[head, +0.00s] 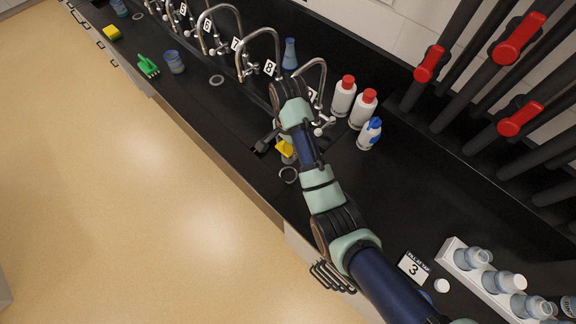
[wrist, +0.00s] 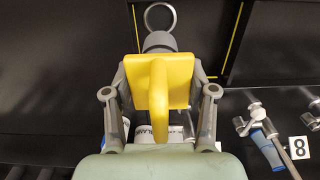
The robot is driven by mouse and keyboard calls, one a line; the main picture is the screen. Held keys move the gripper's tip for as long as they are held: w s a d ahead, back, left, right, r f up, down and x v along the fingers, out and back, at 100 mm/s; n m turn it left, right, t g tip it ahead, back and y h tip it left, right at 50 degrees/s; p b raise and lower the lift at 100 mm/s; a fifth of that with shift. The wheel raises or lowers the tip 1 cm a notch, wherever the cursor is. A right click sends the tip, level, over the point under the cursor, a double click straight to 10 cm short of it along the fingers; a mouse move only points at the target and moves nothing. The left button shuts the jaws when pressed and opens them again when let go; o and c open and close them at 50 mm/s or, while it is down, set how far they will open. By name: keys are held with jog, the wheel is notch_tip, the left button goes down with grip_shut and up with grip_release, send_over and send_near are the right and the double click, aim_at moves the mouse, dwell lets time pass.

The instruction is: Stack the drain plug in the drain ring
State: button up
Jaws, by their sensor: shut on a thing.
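My gripper (wrist: 160,85) is shut on the drain plug, which has a yellow square plate with a raised handle (wrist: 158,85) and a grey round end (wrist: 159,42). The plug's yellow part also shows in the head view (head: 285,148), beside my arm at the sink edge. The drain ring (wrist: 174,17) is a thin grey ring just beyond the plug's grey end in the wrist view. It lies on the black counter in the head view (head: 289,182), near the front edge. The plug is apart from the ring in the head view; its height is unclear. My arm hides most of my gripper there.
Red-capped white bottles (head: 343,97) and a blue-topped spray bottle (head: 368,134) stand right of my arm. Curved taps line the back. A second ring (head: 217,85), a blue-grey cup (head: 174,62) and a green brush (head: 148,66) lie leftward.

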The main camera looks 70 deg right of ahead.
notch_tip(320, 180, down, 13)
jog(key=shift+f+b, duration=0.2)
jog(key=shift+b, duration=0.55)
jog(key=shift+f, duration=0.1)
jog(key=shift+f, duration=0.3)
jog(key=o, duration=1.1)
jog(key=shift+c, duration=0.2)
notch_tip(320, 180, up, 13)
jog(key=shift+f+p, duration=0.1)
jog(key=shift+p, duration=0.95)
